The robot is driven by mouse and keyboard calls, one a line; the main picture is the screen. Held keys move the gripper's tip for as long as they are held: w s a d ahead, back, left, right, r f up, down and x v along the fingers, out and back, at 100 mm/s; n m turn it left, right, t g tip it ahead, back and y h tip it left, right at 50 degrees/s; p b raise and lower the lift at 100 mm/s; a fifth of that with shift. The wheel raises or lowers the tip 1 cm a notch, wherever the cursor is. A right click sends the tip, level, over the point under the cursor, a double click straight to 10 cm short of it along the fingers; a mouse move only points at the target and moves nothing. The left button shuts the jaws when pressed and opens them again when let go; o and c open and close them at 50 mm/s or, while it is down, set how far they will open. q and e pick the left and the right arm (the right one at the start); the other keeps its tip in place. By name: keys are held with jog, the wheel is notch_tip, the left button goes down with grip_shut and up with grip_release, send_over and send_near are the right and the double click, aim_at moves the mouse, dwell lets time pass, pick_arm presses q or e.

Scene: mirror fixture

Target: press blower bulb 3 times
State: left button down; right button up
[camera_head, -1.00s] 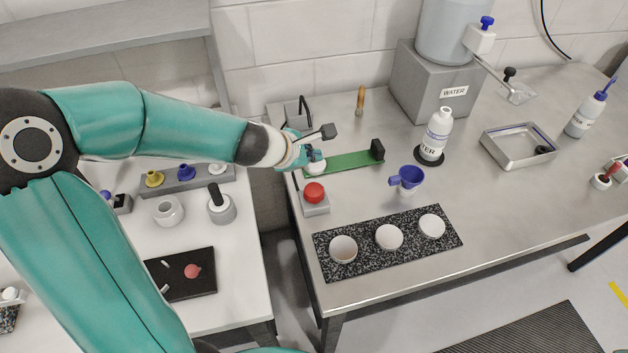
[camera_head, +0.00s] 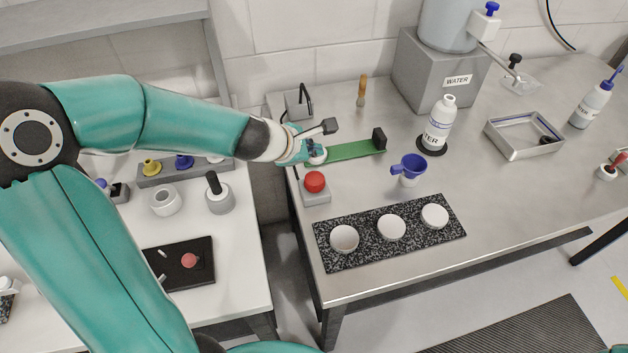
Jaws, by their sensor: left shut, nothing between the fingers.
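A red dome (camera_head: 314,182) sits on a small grey block at the left edge of the steel bench (camera_head: 500,190). It may be the blower bulb, but I cannot tell for sure. My left gripper (camera_head: 317,152) is shut and empty at the left end of a green strip (camera_head: 350,151), behind the red dome and apart from it. A small white round part (camera_head: 317,160) shows just under the fingers; I cannot tell if they touch it. The strip's right end carries a black block (camera_head: 379,138).
A gap separates the benches.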

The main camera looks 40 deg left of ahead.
aim_at(318, 173)
pick_arm(q)
jog(key=shift+f+b, duration=2.1)
jog(key=shift+f, duration=0.55)
pick_arm(e)
jog(key=shift+f, duration=2.65)
pick_arm(q)
jog(key=shift+f+b, duration=0.35)
pick_arm(e)
jog(key=shift+f, duration=0.4)
pick_arm(q)
jog(key=shift+f+b, duration=0.8)
jog(key=shift+f, duration=0.05)
pick_arm(e)
jog(key=shift+f, duration=0.8)
pick_arm(q)
jog(key=shift+r, duration=0.1)
pick_arm(e)
jog(key=shift+r, duration=0.1)
pick_arm(q)
jog(key=shift+r+p, duration=1.2)
jog(key=shift+p, duration=0.05)
pick_arm(e)
jog(key=shift+r, duration=1.2)
pick_arm(q)
notch_tip(318, 173, up, 5)
jog(key=p, duration=0.5)
pick_arm(e)
notch_tip(318, 173, up, 5)
